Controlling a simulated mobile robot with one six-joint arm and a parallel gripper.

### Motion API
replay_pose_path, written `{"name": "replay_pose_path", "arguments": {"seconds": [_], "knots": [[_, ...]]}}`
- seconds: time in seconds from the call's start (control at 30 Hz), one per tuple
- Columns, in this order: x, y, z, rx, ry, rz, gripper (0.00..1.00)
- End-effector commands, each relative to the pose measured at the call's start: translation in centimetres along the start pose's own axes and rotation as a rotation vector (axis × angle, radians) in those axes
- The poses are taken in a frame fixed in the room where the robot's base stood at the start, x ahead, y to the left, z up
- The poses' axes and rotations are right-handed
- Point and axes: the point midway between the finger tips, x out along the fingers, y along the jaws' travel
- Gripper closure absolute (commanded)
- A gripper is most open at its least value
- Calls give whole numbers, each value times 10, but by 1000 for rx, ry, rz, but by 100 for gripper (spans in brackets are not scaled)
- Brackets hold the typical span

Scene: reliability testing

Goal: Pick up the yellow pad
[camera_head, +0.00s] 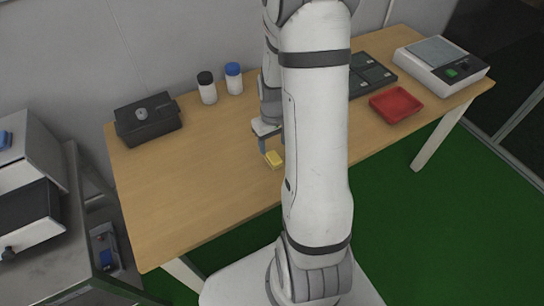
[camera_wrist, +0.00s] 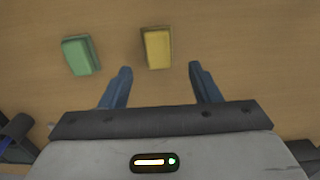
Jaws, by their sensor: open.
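The yellow pad (camera_wrist: 157,47) is a small block lying on the wooden table (camera_head: 190,205). In the wrist view it sits beyond the fingertips, roughly in line with the gap between them. My gripper (camera_wrist: 161,70) is open and empty, with its two blue-grey fingers apart. In the head view the yellow pad (camera_head: 274,159) lies by the fingers of my gripper (camera_head: 265,145), and my arm hides much of the area to its right. A green pad (camera_wrist: 79,54) lies to the left of the yellow pad in the wrist view; I cannot make it out in the head view.
A black box (camera_head: 147,122) and bottles with black (camera_head: 207,88) and blue (camera_head: 233,78) caps stand at the back. A red tray (camera_head: 396,104), a dark tray (camera_head: 370,76) and a scale (camera_head: 440,66) are to the right. The table's left front is clear.

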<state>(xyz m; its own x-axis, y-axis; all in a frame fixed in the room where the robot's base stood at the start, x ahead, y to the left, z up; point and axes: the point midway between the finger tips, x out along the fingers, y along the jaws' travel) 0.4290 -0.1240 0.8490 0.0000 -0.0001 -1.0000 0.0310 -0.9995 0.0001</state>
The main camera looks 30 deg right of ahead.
Motion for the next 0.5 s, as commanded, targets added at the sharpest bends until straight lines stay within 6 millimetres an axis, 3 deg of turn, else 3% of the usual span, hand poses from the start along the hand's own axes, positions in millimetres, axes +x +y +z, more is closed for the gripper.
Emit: {"name": "replay_pose_path", "arguments": {"seconds": [0.5], "knots": [[58, 2, 2, -1, -2, -1, 44]]}}
